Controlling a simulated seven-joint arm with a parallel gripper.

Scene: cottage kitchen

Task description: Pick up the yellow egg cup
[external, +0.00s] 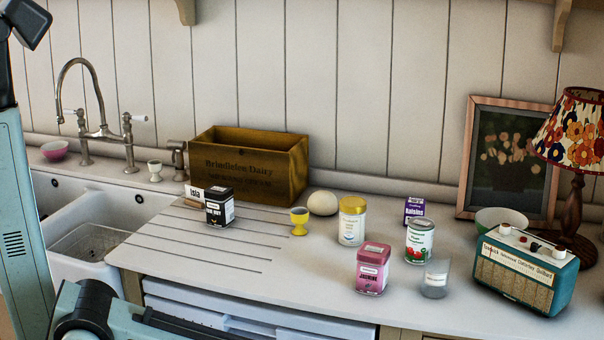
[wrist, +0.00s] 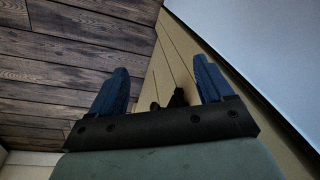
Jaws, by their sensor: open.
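The yellow egg cup (external: 299,221) stands upright on the white counter (external: 240,300) in the external view, at the right end of the drainer grooves. It is between a black tin (external: 219,207) on its left and a pale round egg-like object (external: 322,203) just behind it to the right. My gripper (wrist: 160,85) shows in the wrist view with its two blue fingers wide apart and nothing between them. It faces the wooden floor and a cabinet front, away from the egg cup. The external view shows my arm at the left, but not the gripper's fingers.
A wooden crate (external: 247,166) stands behind the egg cup. To the right are a gold-lidded jar (external: 352,221), a pink tin (external: 372,269), a tomato can (external: 419,241), a glass (external: 435,279) and a teal radio (external: 524,272). A white egg cup (external: 155,171) is by the sink. Counter in front is clear.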

